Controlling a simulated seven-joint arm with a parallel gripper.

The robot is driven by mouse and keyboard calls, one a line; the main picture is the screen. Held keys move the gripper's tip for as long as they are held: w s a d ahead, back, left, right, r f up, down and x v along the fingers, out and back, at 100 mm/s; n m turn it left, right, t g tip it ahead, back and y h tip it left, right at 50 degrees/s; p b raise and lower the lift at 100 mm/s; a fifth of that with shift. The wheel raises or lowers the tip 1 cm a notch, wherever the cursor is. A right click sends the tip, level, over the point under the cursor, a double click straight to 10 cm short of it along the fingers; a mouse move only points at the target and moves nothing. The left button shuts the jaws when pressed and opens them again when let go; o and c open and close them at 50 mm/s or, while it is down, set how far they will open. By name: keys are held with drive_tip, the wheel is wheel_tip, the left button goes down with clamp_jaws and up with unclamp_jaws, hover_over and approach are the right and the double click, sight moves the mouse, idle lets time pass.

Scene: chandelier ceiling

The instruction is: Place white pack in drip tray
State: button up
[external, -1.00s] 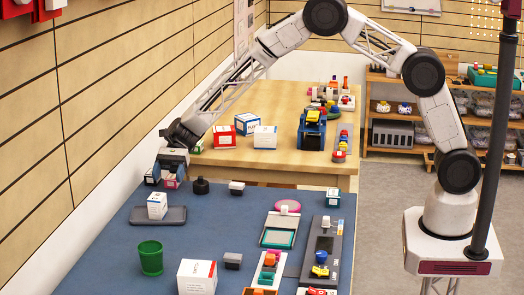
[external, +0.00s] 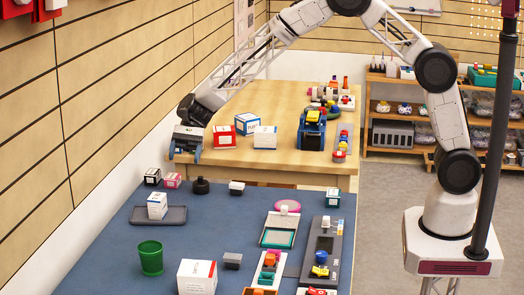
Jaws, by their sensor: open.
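A small white pack (external: 157,206) with blue print stands upright on the flat dark grey drip tray (external: 178,215), at the left of the blue mat. My gripper (external: 185,155) is open and empty, fingers pointing down. It is raised above and behind the tray, apart from the pack, over the far left edge of the mat.
A black-and-white box (external: 152,176), a pink box (external: 172,180) and a black round pot (external: 201,186) stand behind the tray. A green cup (external: 150,257) and a larger white box (external: 197,277) stand in front. The middle of the blue mat is mostly clear.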

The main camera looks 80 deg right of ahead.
drive_tip(key=s+d+r+n+h, duration=0.25)
drive_tip(key=s+r, duration=0.35)
drive_tip(key=s, duration=0.3)
drive_tip(key=s+d+r+n+h, duration=0.25)
drive_tip(key=s+r, duration=0.25)
drive_tip(key=s, duration=0.4)
drive_tip(key=s+d+r+n+h, duration=0.1)
drive_tip(key=s+d+r+n, duration=0.15)
drive_tip(key=s+r, duration=0.55)
drive_tip(key=s+d+n+t+h, duration=0.1)
drive_tip(key=s+d+n+h, duration=0.2)
drive_tip(key=s, duration=1.2)
drive_tip(key=s+d+f+n+t+h, duration=0.1)
drive_tip(key=s+d+n, duration=0.4)
drive_tip(key=s, duration=1)
drive_tip(key=shift+s+t+h, duration=0.2)
drive_tip(key=shift+t+h, duration=0.4)
drive_tip(key=shift+h, duration=0.5)
